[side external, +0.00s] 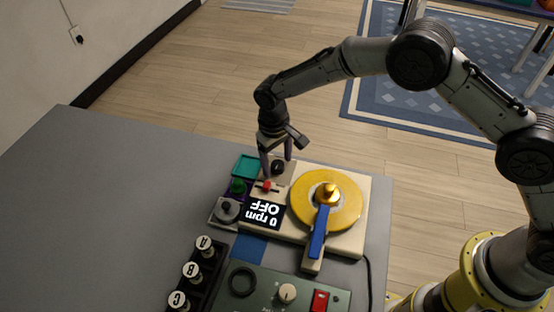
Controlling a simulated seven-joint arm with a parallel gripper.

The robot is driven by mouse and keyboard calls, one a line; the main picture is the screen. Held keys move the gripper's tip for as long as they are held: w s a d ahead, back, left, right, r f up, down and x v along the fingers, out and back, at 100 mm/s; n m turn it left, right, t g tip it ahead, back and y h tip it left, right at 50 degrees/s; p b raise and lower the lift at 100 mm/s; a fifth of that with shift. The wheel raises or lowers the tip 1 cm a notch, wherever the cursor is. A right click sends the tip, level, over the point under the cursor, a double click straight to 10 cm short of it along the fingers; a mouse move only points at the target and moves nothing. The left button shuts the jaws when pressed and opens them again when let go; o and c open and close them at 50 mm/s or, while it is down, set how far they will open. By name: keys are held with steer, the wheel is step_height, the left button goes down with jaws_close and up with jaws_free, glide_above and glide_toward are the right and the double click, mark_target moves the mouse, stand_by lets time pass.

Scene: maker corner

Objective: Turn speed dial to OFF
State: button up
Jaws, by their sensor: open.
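A cream turntable-like machine (349,247) with a yellow disc (300,214) sits near the right side of the grey table. Its small display (264,214) appears upside down and reads "0 rpm" and "OFF". A round black dial (277,167) is at the machine's far left corner. A red control (267,185) is just in front of it. My gripper (275,163) points down over this corner, open, with its two dark fingers on either side of the black dial. I cannot tell whether the fingers touch it. No dial marks are readable.
A blue arm (318,231) lies across the disc. Left of the machine are a teal tray (246,166) and a grey round knob (228,210). In front are a green panel (262,299) and a black rack (206,283) with lettered knobs. The table's left is clear.

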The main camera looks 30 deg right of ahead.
step_height(320, 180, up, 14)
steer(key=shift+a, duration=0.45)
steer(key=shift+f, duration=0.1)
step_height(320, 180, up, 6)
steer(key=t, duration=0.1)
glide_above(276, 164)
steer(key=w+d, duration=0.1)
steer(key=d, duration=0.2)
steer(key=s+d+r+m+t+y, duration=0.1)
steer(key=s+d+r+m, duration=0.1)
steer(key=d+r, duration=0.45)
steer(key=s+d+r+m+t, duration=0.1)
steer(key=s+d+r+t, duration=0.1)
steer(key=s+d+r, duration=0.7)
steer(key=s+d+t, duration=0.1)
steer(key=s+d, duration=0.3)
steer(key=s, duration=1.1)
steer(key=s+d+f, duration=0.1)
steer(key=s+f, duration=0.6)
steer(key=f, duration=0.2)
steer(key=shift+s, duration=0.4)
